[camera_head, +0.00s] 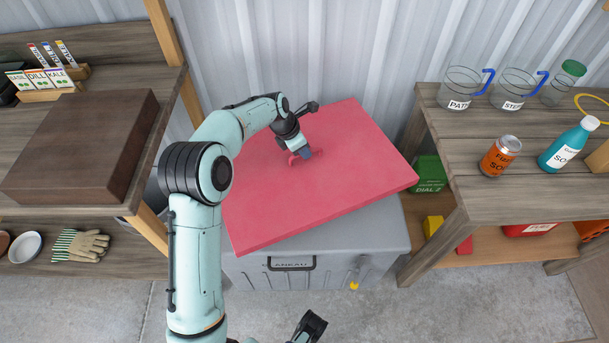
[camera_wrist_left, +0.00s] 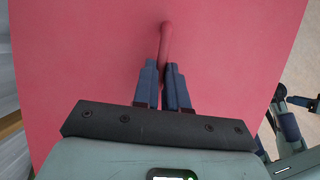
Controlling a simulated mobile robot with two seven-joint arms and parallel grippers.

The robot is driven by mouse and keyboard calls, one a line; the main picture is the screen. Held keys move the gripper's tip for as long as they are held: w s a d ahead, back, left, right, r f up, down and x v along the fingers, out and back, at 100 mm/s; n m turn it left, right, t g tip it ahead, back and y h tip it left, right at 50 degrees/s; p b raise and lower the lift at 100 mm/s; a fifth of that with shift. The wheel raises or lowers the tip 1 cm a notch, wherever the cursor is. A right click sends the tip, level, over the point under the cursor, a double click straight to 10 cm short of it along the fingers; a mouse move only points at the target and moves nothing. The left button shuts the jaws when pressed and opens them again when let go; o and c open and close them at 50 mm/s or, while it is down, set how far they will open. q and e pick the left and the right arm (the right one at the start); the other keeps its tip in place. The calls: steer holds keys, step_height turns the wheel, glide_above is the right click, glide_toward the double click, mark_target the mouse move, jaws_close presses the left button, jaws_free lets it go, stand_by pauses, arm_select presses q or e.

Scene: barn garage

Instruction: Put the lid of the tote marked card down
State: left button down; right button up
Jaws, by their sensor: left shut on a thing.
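A large flat red lid (camera_head: 330,190) lies askew over a grey tote (camera_head: 385,232), turned so that its right front corner is farther back than its left front corner. My left gripper (camera_head: 304,156) is shut on the lid's small red handle; the handle (camera_wrist_left: 165,42) shows between the fingers in the left wrist view. The tote has a dark front handle (camera_head: 291,264) and a label that I cannot fully read. I cannot tell whether the lid touches the tote. My right gripper (camera_head: 312,325) is at the bottom edge, its jaws unclear.
A wooden shelf on the left bears a brown box (camera_head: 85,145) and, lower, striped gloves (camera_head: 80,245). A bench on the right holds jugs (camera_head: 460,88), an orange can (camera_head: 500,155) and a teal bottle (camera_head: 570,145). A corrugated wall (camera_head: 300,50) closes the back.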

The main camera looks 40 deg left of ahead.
mark_target(290, 157)
arm_select(q)
step_height(290, 157, down, 12)
steer(key=shift+w+r+b, duration=0.1)
steer(key=shift+r+b, duration=0.15)
steer(key=shift+b, duration=0.85)
steer(key=shift+r, duration=0.1)
arm_select(e)
steer(key=shift+t+h, duration=0.3)
steer(key=shift+t, duration=0.4)
steer(key=w+f, duration=0.1)
steer(key=w+d+f, duration=0.2)
steer(key=w, duration=0.1)
arm_select(q)
steer(key=c, duration=1.2)
jaws_free()
steer(key=shift+o, duration=0.2)
steer(key=p+v, duration=0.2)
steer(key=v, duration=1)
arm_select(e)
steer(key=shift+g, duration=0.7)
steer(key=s+r, duration=0.1)
steer(key=s+a+r, duration=0.2)
steer(key=s, duration=0.1)
arm_select(q)
steer(key=shift+p, duration=0.3)
